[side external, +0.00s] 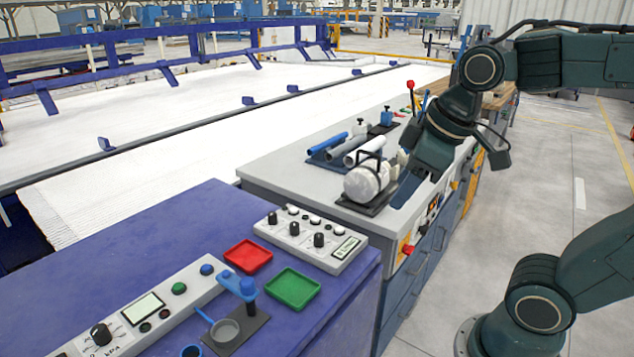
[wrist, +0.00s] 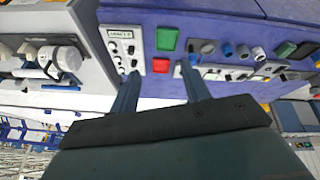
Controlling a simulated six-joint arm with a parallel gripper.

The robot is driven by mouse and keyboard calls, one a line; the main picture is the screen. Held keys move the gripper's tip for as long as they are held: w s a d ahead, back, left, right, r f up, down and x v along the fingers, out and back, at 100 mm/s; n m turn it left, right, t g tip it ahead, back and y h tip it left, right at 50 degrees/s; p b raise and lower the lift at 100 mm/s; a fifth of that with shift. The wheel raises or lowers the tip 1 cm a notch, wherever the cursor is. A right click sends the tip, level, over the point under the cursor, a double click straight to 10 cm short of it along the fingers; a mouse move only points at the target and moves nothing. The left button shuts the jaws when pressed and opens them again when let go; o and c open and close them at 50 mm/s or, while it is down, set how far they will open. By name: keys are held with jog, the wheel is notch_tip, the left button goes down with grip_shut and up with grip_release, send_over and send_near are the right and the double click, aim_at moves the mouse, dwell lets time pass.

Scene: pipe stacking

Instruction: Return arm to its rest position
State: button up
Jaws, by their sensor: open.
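My gripper (side external: 408,188) hangs at the front right edge of the grey workbench, beside a white cylinder in a black stand, in the side view. In the wrist view its two fingers (wrist: 160,85) are spread apart with nothing between them. Several pipes lie side by side on a rack on the grey bench: a blue pipe (side external: 327,143), a grey pipe (side external: 340,150) and a white pipe (side external: 369,148). I cannot tell whether the gripper touches the black stand.
A blue-topped bench (side external: 170,250) in front carries a red tray (side external: 248,256), a green tray (side external: 292,288), a control box (side external: 310,238) and a panel with a gauge (side external: 130,310). A wide white bed (side external: 150,150) lies to the left. Open floor (side external: 560,200) is to the right.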

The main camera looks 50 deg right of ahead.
jog(key=shift+s+a+f+m+t, duration=0.15)
jog(key=shift+s+f+m, duration=0.1)
jog(key=shift+s+m, duration=0.45)
jog(key=shift+s+a+f+m+t, duration=0.15)
jog(key=shift+s+f+m, duration=0.15)
jog(key=shift+s, duration=0.65)
jog(key=shift+s+a+f+m+t, duration=0.1)
jog(key=shift+s+a+f+m, duration=0.1)
jog(key=shift+s+m, duration=0.5)
